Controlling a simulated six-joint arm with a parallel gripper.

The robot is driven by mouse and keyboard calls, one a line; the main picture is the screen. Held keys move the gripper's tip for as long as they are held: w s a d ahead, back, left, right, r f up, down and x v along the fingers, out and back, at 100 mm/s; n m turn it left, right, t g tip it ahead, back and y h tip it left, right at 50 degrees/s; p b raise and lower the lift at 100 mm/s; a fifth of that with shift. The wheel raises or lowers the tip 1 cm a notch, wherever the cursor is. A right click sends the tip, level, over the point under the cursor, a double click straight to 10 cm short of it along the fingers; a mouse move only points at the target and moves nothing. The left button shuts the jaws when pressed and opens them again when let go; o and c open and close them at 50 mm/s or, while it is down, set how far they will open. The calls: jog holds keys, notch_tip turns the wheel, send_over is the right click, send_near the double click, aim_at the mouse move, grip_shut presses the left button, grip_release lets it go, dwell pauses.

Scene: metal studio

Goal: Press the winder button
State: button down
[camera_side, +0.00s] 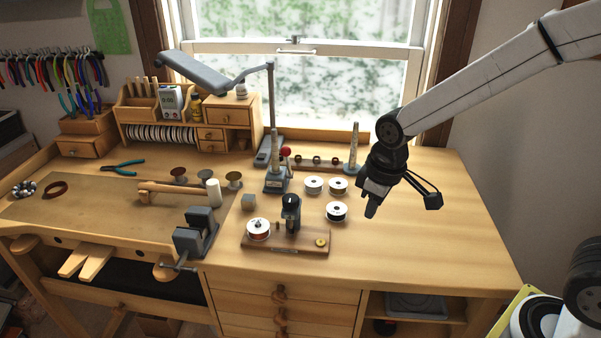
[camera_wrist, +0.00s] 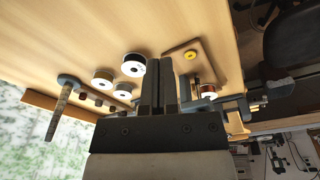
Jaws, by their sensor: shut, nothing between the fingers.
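The winder (camera_side: 291,212) is a dark upright unit on a wooden base (camera_side: 283,245) near the front of the bench. A round brass-yellow button (camera_side: 321,242) sits at the right end of that base. A white-rimmed spool (camera_side: 258,229) with copper-coloured wire is at its left end. My gripper (camera_side: 371,210) is shut and empty, in the air to the right of the winder base and above it. In the wrist view my shut fingers (camera_wrist: 164,85) point up the picture, and the yellow button (camera_wrist: 190,55) shows to their right, apart from them. The copper spool (camera_wrist: 208,88) is partly hidden there.
Several white spools (camera_side: 337,211) stand behind the base; one is close to my gripper in the side view. A tapered mandrel (camera_side: 354,148) and a red-knobbed press (camera_side: 277,178) stand farther back. A vise (camera_side: 196,232) is at left. The bench's right side is clear.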

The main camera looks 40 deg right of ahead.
aim_at(322, 243)
jog(key=w+a+r+n+g, duration=0.1)
jog(key=w+a+r+n, duration=0.4)
jog(key=w+a+r, duration=0.1)
jog(key=shift+w+a+g, duration=0.2)
jog(key=shift+a+g, duration=0.1)
jog(key=shift+a, duration=0.1)
jog(key=shift+f, duration=0.1)
notch_tip(322, 243, down, 14)
jog(key=shift+r, duration=0.1)
dwell(0.9)
jog(key=shift+s+f, duration=0.1)
jog(key=shift+f, duration=0.8)
jog(key=shift+r, duration=0.1)
notch_tip(322, 243, up, 15)
dwell(0.6)
